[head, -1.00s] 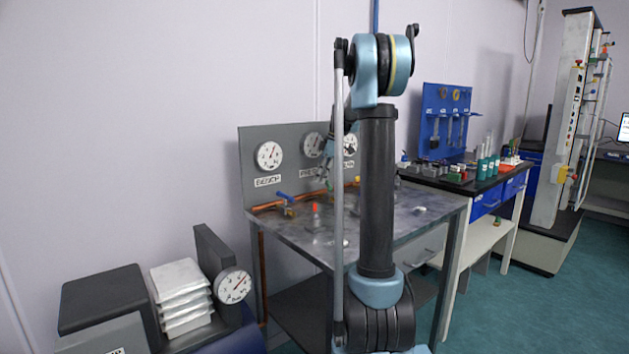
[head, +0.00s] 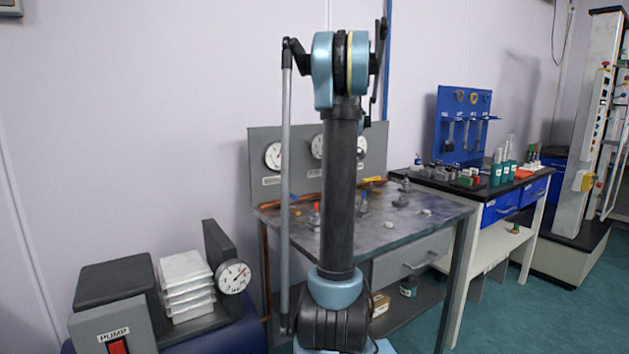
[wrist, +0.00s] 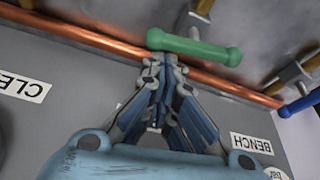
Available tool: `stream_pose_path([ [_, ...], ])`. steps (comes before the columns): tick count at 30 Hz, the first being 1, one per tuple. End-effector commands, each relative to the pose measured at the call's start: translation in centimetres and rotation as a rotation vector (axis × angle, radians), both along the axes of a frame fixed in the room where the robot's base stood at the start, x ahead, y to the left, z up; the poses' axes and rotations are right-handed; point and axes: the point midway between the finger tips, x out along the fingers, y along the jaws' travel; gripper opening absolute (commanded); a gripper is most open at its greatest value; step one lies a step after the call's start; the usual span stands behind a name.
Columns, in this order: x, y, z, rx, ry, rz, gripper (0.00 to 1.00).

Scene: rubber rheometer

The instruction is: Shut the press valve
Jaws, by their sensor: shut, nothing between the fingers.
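In the wrist view, a green valve handle (wrist: 195,47) lies roughly along the copper pipe (wrist: 90,43), on a panel seen upside down. My gripper (wrist: 167,64) is shut and empty, its fingertips right by the handle's left half. I cannot tell whether they touch it. The panel label behind my gripper is hidden. In the head view, my arm stands in front of the gauge panel (head: 375,150) and hides the green handle; my gripper cannot be made out there.
A blue handle (wrist: 302,102) is at the right in the wrist view, near the BENCH label (wrist: 252,143). In the head view, a yellow handle (head: 374,180) is right of my arm. A red-topped item (head: 316,208) and small pieces stand on the metal bench (head: 390,235).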

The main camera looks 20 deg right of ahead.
Motion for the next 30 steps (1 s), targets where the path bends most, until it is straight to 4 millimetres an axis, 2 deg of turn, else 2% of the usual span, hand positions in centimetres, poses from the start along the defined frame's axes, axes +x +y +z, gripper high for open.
stream_pose_path([
  [8,0.1,0.0,0.0,0.001,0.0,0.007,0.0],
  [21,1.0,-1.0,0.0,0.001,0.0,0.01,0.0],
  [30,1.0,-0.9,0.0,0.0,0.0,0.012,0.0],
])
